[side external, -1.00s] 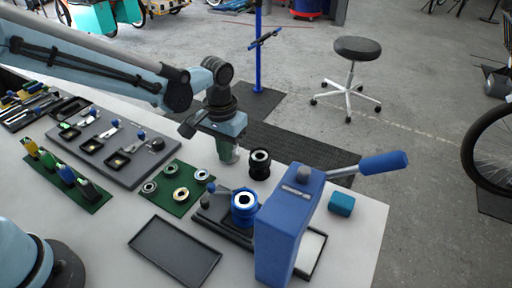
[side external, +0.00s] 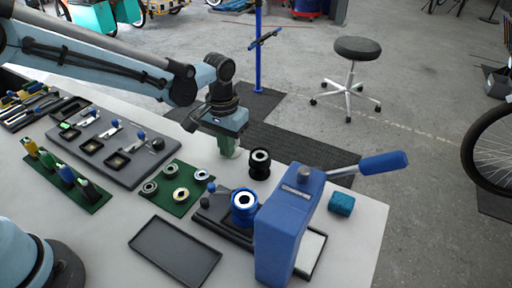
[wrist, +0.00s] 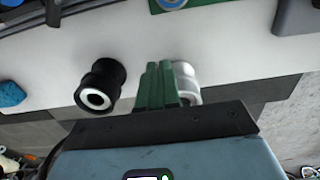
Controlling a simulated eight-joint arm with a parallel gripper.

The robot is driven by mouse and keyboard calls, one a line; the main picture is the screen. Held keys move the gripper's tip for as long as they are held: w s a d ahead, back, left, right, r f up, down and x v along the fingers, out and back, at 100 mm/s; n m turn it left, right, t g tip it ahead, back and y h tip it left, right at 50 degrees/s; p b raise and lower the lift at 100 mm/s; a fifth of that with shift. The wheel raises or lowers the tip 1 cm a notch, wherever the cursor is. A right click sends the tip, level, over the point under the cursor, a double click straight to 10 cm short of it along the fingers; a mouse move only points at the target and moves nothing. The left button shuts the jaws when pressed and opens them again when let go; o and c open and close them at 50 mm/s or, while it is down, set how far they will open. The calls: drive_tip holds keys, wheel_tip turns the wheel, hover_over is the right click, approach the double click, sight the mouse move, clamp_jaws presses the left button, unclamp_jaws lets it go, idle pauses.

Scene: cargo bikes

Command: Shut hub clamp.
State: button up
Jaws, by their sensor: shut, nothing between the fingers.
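A blue hub (side external: 244,205) with a pale centre stands in a dark fixture (side external: 212,217) beside the blue lever press (side external: 285,225). A small blue-tipped part (side external: 211,188) rises at the fixture's left end; I cannot tell which part is the hub clamp or whether it is open. My gripper (side external: 231,152) points down at the table's far edge, behind the fixture and left of a black hub (side external: 260,163). In the wrist view its green fingers (wrist: 158,85) are together and empty. A white cylindrical part (wrist: 186,82) shows right beside them; contact cannot be told.
The press's blue handle (side external: 383,163) sticks out to the right, near a teal block (side external: 341,204). A green mat with several rings (side external: 165,199) lies left of the fixture. An empty black tray (side external: 175,251) lies in front. The grey tool board (side external: 120,150) is farther left.

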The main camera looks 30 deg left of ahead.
drive_tip(key=o, duration=0.6)
drive_tip(key=shift+r, duration=3.75)
drive_tip(key=s+a+r+t, duration=0.1)
drive_tip(key=s+a+t, duration=0.1)
drive_tip(key=s+a, duration=0.2)
drive_tip(key=s+a+r+t, duration=0.1)
drive_tip(key=s+a+t, duration=0.1)
drive_tip(key=s+a, duration=0.2)
drive_tip(key=s+a+r+t, duration=0.1)
drive_tip(key=s+a+t, duration=0.2)
drive_tip(key=s, duration=0.3)
drive_tip(key=shift+s+a+r, duration=0.1)
drive_tip(key=shift+s+a, duration=0.05)
drive_tip(key=shift+a, duration=0.35)
